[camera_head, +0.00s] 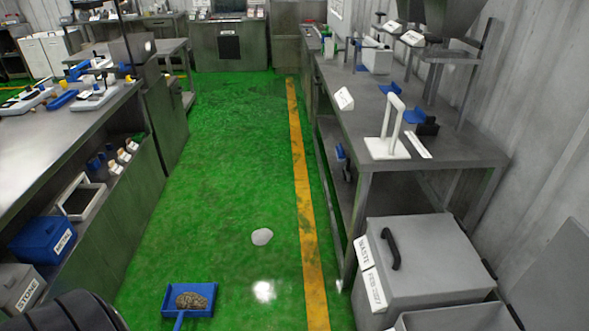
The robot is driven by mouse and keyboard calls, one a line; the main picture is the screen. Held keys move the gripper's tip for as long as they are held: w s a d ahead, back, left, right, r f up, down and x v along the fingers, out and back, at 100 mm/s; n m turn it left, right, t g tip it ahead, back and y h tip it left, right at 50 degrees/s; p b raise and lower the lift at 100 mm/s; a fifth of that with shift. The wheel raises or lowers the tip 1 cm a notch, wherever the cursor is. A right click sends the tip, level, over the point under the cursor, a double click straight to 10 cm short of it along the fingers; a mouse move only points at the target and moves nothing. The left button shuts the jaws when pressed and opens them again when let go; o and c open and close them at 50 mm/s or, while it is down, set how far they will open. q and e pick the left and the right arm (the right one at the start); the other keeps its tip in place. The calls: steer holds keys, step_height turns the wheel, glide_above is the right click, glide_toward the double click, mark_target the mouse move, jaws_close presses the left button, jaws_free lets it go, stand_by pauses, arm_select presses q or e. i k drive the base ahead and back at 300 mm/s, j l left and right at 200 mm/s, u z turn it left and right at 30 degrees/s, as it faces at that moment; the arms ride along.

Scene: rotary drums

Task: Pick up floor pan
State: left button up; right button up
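A blue pan with a handle (206,310) lies on the green floor at the bottom, left of centre, in the head view. A brown, rough lump (191,299) sits in it. Its handle runs down past the lower picture edge. A flat pale grey round piece (262,237) lies on the floor farther off, right of the blue pan; I cannot tell what it is. Neither of my grippers shows. A dark rounded part at the lower left corner may be my own arm.
A yellow line (303,200) runs along the open green floor. At right stand a grey workbench (455,150) and a grey waste bin (425,255). At left a long bench (70,128) holds blue trays, with a blue "METAL" bin (45,243) and a "STONE" bin (20,287) below.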

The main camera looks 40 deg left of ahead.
mark_target(182, 301)
steer(key=u, duration=2.15)
steer(key=z, duration=2.8)
steer(key=u, duration=2.8)
steer(key=i+j, duration=0.15)
steer(key=i, duration=0.3)
steer(key=i+j+u, duration=0.15)
steer(key=i, duration=0.25)
